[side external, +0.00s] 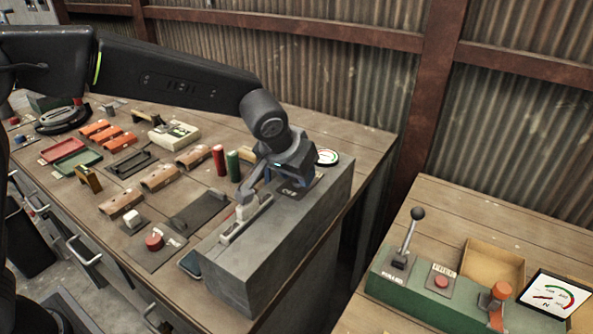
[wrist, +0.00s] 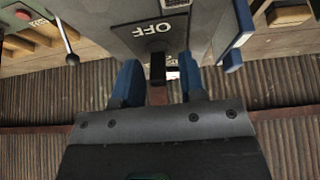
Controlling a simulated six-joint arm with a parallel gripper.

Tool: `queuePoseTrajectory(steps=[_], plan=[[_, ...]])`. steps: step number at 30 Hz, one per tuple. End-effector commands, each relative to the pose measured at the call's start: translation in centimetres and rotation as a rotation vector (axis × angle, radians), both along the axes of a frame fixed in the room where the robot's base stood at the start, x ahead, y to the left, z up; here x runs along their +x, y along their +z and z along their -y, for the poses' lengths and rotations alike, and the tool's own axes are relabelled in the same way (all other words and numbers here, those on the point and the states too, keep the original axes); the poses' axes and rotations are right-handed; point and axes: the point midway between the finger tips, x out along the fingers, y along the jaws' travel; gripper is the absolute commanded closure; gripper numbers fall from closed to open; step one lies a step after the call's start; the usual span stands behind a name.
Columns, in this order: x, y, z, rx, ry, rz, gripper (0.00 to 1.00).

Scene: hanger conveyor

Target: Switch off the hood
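A grey box-shaped unit (side external: 290,235) stands at the right end of the long bench; I take it to be the hood. A pale slotted strip with a small light knob (side external: 243,211) is on its top. In the wrist view a grey face (wrist: 120,35) bears an upside-down OFF label (wrist: 160,29). My gripper (side external: 256,190) is low over the unit's top, beside the strip. In the wrist view my gripper (wrist: 159,80) has its two blue fingers apart. A dark narrow bar (wrist: 157,66) shows between them, with gaps on both sides. Contact cannot be told.
A round gauge (side external: 326,157) sits at the unit's back end. Red (side external: 219,160) and green (side external: 233,166) cylinders stand to its left. A green control box (side external: 430,295) with a black-knobbed lever (side external: 412,232) is on the right bench. Several small parts cover the left bench.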

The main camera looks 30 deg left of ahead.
Motion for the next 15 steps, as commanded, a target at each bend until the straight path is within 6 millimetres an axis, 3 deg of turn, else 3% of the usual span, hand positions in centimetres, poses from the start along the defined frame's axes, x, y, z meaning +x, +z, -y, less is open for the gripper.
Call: queuePoseTrajectory(steps=[10, 15], plan=[[-0.2, 0.4, 0.0, 0.000, 0.000, -0.001, 0.60], [-1.4, 2.6, 0.0, 0.000, -0.001, 0.002, 0.60]])
